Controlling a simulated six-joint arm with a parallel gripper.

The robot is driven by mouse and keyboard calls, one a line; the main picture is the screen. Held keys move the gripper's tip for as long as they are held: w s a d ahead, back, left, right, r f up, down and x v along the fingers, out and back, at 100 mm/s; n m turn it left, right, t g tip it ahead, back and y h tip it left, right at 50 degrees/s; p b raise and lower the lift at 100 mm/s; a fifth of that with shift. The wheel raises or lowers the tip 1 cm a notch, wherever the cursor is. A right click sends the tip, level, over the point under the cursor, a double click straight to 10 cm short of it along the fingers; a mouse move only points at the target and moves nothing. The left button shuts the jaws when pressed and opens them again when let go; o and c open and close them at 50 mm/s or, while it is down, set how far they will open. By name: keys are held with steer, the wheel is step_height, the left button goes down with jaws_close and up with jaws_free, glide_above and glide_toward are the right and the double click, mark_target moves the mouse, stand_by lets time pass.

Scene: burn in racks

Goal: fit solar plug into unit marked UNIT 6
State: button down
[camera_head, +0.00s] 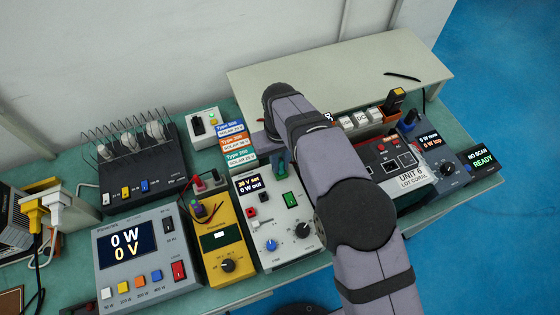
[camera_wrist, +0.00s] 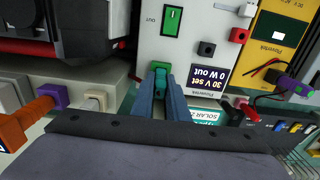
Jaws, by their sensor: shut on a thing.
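My gripper (camera_wrist: 161,82) is shut on a green plug (camera_wrist: 160,67), probably the solar plug, in the wrist view. The plug is at the edge of the white supply (camera_wrist: 195,55), whose display reads 30 V set, 0 W out. I cannot tell whether it is seated in a socket there. In the head view the gripper (camera_head: 281,165) is partly hidden behind my arm, beside the same supply (camera_head: 275,225). The unit marked UNIT 6 (camera_head: 412,180), a dark-and-red box with a LOT CORAL label, stands right of my arm, which hides its left part.
A yellow meter (camera_head: 227,245) and a grey 0 W / 0 V load box (camera_head: 140,250) stand to the left. Orange (camera_wrist: 20,130) and purple (camera_wrist: 53,96) plugs are left of the gripper in the wrist view. A NO SCAN READY display (camera_head: 482,160) is at right. The raised back shelf (camera_head: 340,75) is mostly clear.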

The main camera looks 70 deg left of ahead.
mark_target(280, 159)
steer(key=shift+r+p, duration=0.55)
steer(key=shift+r, duration=0.25)
stand_by(0.9)
steer(key=shift+r+p, duration=0.6)
steer(key=shift+r, duration=0.25)
steer(key=shift+w+d+r, duration=0.25)
steer(key=shift+w+r, duration=0.1)
steer(key=shift+w, duration=0.05)
steer(key=w+d+r+m, duration=0.1)
steer(key=w+d+r, duration=0.1)
steer(key=w+d, duration=0.1)
steer(key=w+d+r+m+p, duration=0.1)
steer(key=w+d+r+m, duration=0.1)
steer(key=w+d, duration=0.1)
steer(key=w+d+r+m+p, duration=0.1)
steer(key=w+d+r, duration=0.2)
steer(key=d, duration=0.1)
steer(key=shift+w+d, duration=0.15)
steer(key=shift+w, duration=0.15)
steer(key=w+d+r+m+p, duration=0.1)
steer(key=w+r+m+p, duration=0.1)
steer(key=w+m, duration=0.5)
steer(key=w+d+r+m+p, duration=0.1)
steer(key=w+r+m+p, duration=0.2)
steer(key=w+m, duration=0.4)
steer(key=shift+w+d+r, duration=0.3)
steer(key=shift+d, duration=0.05)
steer(key=shift+f+b, duration=1.6)
steer(key=shift+f, duration=1.3)
